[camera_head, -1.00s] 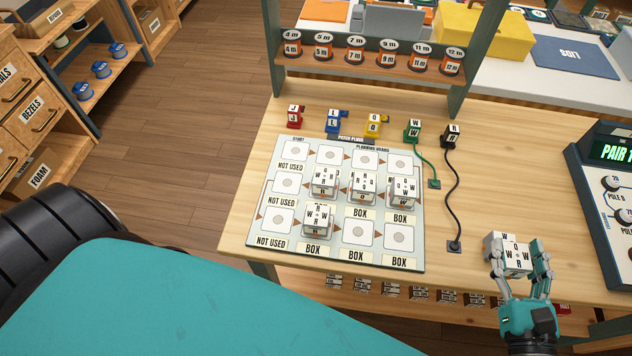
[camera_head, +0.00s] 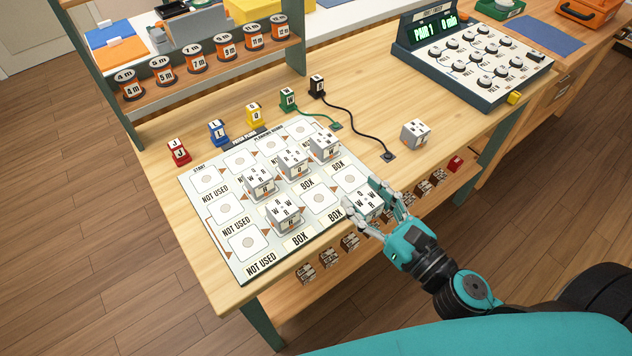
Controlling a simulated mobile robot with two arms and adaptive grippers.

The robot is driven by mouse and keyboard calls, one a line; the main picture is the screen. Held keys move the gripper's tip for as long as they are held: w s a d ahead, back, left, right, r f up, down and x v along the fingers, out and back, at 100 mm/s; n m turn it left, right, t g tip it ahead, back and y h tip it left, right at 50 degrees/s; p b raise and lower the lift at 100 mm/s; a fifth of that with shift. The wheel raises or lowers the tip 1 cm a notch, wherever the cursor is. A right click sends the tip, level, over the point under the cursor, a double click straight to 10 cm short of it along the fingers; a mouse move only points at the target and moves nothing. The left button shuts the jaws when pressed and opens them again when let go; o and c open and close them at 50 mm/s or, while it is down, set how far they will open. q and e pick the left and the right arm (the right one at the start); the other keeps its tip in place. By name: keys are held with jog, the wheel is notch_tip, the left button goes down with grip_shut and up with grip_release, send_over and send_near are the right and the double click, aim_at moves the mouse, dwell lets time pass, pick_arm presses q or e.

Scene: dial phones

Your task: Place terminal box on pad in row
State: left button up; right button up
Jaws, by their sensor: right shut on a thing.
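A white terminal box (camera_head: 366,203) with black letters is between the fingers of my right gripper (camera_head: 376,208). It is at the front right edge of the planning board (camera_head: 215,235), just in front of the rightmost front-row pad (camera_head: 351,178), which is bare. I cannot tell if the box is lifted or touching. The front row also has a box (camera_head: 283,214) on its second pad and a bare third pad (camera_head: 318,198). Three boxes (camera_head: 258,183) stand in the middle row. My left gripper is not in view.
Another lettered box (camera_head: 416,134) stands alone on the table to the right. A black cable (camera_head: 362,122) and coloured plugs (camera_head: 218,133) lie behind and beside the board. A spool shelf (camera_head: 194,64) is at the back; the tester console (camera_head: 475,60) is at the back right.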

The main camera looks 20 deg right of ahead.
jog(key=w+a+p, duration=0.1)
jog(key=w+a, duration=0.2)
jog(key=w, duration=0.2)
jog(key=w+a+p, duration=0.1)
jog(key=w+a, duration=0.1)
jog(key=w, duration=0.1)
jog(key=shift+w+a+f+p, duration=0.2)
jog(key=shift+a+f+p, duration=0.1)
jog(key=shift+f, duration=0.1)
notch_tip(320, 180, down, 4)
jog(key=shift+r+b, duration=0.2)
jog(key=shift+b, duration=0.6)
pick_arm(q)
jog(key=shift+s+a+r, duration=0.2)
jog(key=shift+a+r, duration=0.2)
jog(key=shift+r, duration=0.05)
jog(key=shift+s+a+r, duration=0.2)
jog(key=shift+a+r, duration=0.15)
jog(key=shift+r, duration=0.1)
pick_arm(e)
jog(key=shift+f, duration=0.1)
jog(key=o, duration=1.2)
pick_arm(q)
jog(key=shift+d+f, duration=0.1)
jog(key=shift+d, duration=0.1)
